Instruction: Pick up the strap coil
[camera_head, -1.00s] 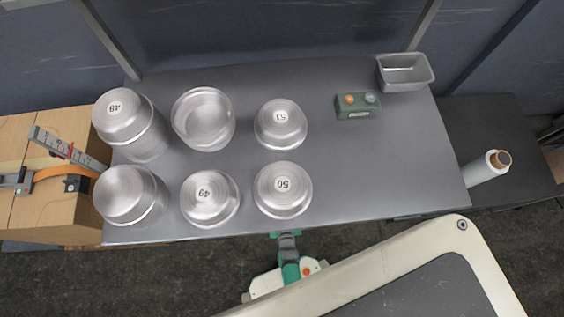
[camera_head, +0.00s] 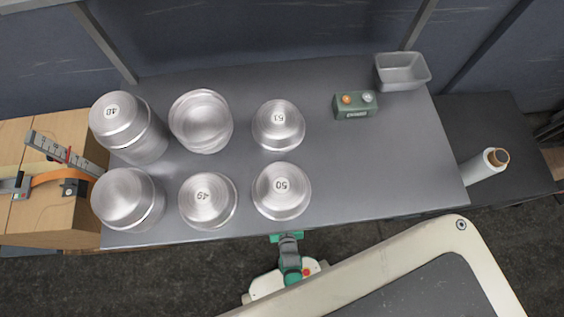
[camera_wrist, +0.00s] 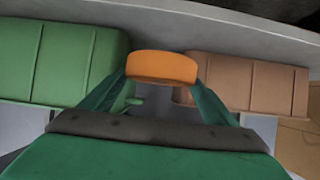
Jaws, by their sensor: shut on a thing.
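The strap coil (camera_wrist: 163,66) is an orange, short rounded piece in the wrist view. It sits between the two green fingertips of my gripper (camera_wrist: 160,82), which is shut on it. In the head view, part of my green and grey arm (camera_head: 289,258) shows just below the front edge of the table; the coil cannot be made out there.
In the wrist view a green bin (camera_wrist: 60,62) is left of the coil and a brown bin (camera_wrist: 250,85) right.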

